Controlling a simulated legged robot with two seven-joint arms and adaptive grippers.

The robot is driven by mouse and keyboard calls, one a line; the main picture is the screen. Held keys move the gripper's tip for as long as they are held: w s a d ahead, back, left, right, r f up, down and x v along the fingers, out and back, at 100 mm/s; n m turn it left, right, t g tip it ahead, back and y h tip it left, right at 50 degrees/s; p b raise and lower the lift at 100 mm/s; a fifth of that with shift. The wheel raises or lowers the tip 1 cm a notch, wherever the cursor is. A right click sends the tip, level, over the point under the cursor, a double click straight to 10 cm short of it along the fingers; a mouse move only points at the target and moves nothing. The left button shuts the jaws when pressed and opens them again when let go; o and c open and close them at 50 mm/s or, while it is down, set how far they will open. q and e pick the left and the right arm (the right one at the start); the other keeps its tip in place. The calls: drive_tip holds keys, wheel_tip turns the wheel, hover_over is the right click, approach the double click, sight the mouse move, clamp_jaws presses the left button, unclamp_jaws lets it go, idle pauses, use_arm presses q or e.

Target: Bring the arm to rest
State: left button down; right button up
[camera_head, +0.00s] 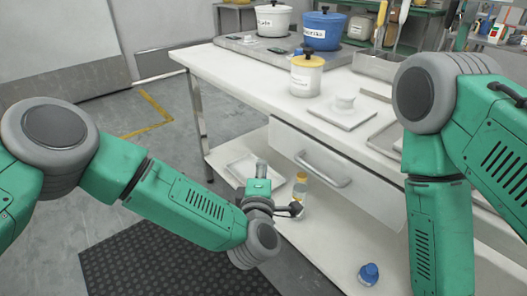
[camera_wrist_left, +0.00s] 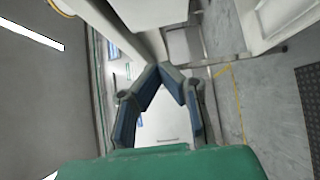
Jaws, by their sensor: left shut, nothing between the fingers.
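My left arm comes in from the left, and its forearm bends up at the wrist in front of the table's lower shelf. My left gripper (camera_head: 261,167) is small and partly hidden by the wrist in the head view. In the left wrist view its two dark fingers meet at the tips (camera_wrist_left: 160,68), shut with nothing between them. My right arm hangs down at the right of the head view. Its gripper is outside the frame.
The white table (camera_head: 240,68) has a drawer with a handle (camera_head: 323,168). A yellow-lidded jar (camera_head: 306,78), a blue pot (camera_head: 323,32) and a white pot (camera_head: 272,20) stand on top. Small jars (camera_head: 300,188) and a blue-capped bottle (camera_head: 368,273) stand on the lower shelf.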

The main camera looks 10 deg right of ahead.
use_arm(q)
drive_tip(key=s+a+f+m+g+h+p, duration=0.1)
drive_tip(key=s+a+f+m+g+p, duration=0.2)
drive_tip(key=s+a+f+m+g, duration=0.45)
drive_tip(key=s+a+f+m+g+p, duration=0.25)
drive_tip(key=s+a+f+m, duration=0.3)
drive_tip(key=s, duration=0.45)
drive_tip(key=s+a+r+m+g+y+p, duration=0.2)
drive_tip(key=s+a+g, duration=0.5)
drive_tip(key=s+a, duration=1.2)
drive_tip(key=a+m+y+p, duration=0.1)
drive_tip(key=a+y+p, duration=0.1)
drive_tip(key=p, duration=0.1)
drive_tip(key=shift+s+m, duration=0.2)
drive_tip(key=shift+m, duration=0.1)
